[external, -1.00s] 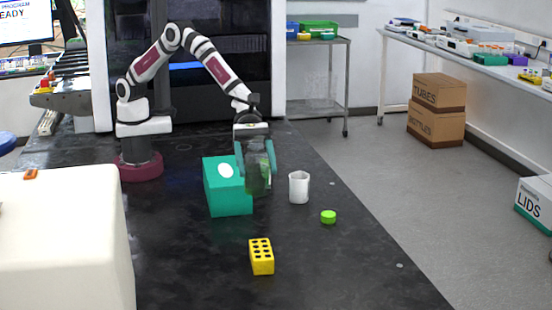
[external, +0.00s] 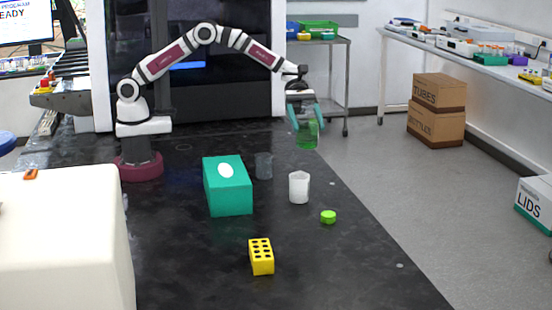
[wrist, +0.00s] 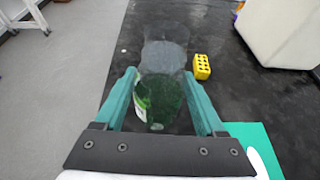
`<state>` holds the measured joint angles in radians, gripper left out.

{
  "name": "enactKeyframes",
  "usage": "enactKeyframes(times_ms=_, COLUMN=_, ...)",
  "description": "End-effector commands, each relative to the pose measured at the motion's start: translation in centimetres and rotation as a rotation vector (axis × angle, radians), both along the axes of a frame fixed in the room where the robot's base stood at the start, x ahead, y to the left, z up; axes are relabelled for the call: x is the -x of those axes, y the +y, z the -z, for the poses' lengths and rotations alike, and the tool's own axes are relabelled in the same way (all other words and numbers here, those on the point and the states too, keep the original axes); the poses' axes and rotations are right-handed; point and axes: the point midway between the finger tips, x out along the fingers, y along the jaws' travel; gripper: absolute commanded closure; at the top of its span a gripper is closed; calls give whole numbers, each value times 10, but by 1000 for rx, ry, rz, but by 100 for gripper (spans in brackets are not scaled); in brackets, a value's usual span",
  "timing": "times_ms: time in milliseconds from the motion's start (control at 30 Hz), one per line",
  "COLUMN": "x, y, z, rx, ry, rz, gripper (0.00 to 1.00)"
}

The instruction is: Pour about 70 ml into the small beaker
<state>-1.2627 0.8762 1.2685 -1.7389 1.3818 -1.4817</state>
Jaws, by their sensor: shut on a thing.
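My gripper (external: 307,118) is raised to the right of the table objects, its teal fingers shut on a clear bottle with green liquid (external: 308,135). The bottle looks roughly upright in the external view. The wrist view shows the bottle (wrist: 160,100) between both fingers (wrist: 164,103), with a pale label on its left side. A small clear beaker (external: 263,165) stands on the black table behind the teal box, left of and below my gripper. A white cup-like vessel (external: 299,188) stands nearer the camera. I cannot tell whether the bottle hides anything in the wrist view.
A teal box (external: 229,197) with a white oval on top stands left of the white vessel. A large white block (external: 65,240) fills the front left.

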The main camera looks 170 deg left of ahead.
Motion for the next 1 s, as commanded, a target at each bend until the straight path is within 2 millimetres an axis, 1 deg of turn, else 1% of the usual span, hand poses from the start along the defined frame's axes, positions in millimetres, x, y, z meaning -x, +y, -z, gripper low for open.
enactKeyframes(times_ms=33, x=22, y=10, z=1, rx=-1, ry=-1, rz=-7, gripper=95)
enactKeyframes(times_ms=67, x=35, y=14, z=1, rx=0, ry=-1, rz=-6, gripper=95)
enactKeyframes(times_ms=100, x=52, y=19, z=2, rx=-1, ry=-1, rz=-5, gripper=95)
enactKeyframes(times_ms=200, x=89, y=28, z=4, rx=0, ry=-1, rz=-3, gripper=95)
enactKeyframes(times_ms=300, x=120, y=32, z=6, rx=0, ry=-1, rz=-1, gripper=95)
enactKeyframes(times_ms=400, x=146, y=35, z=8, rx=0, ry=-1, rz=-1, gripper=95)
enactKeyframes(times_ms=600, x=190, y=36, z=13, rx=0, ry=-1, rz=1, gripper=95)
enactKeyframes(times_ms=700, x=207, y=35, z=14, rx=-1, ry=-1, rz=2, gripper=95)
enactKeyframes(times_ms=833, x=223, y=34, z=16, rx=-1, ry=-1, rz=3, gripper=95)
enactKeyframes(times_ms=1000, x=239, y=32, z=20, rx=1, ry=-2, rz=3, gripper=95)
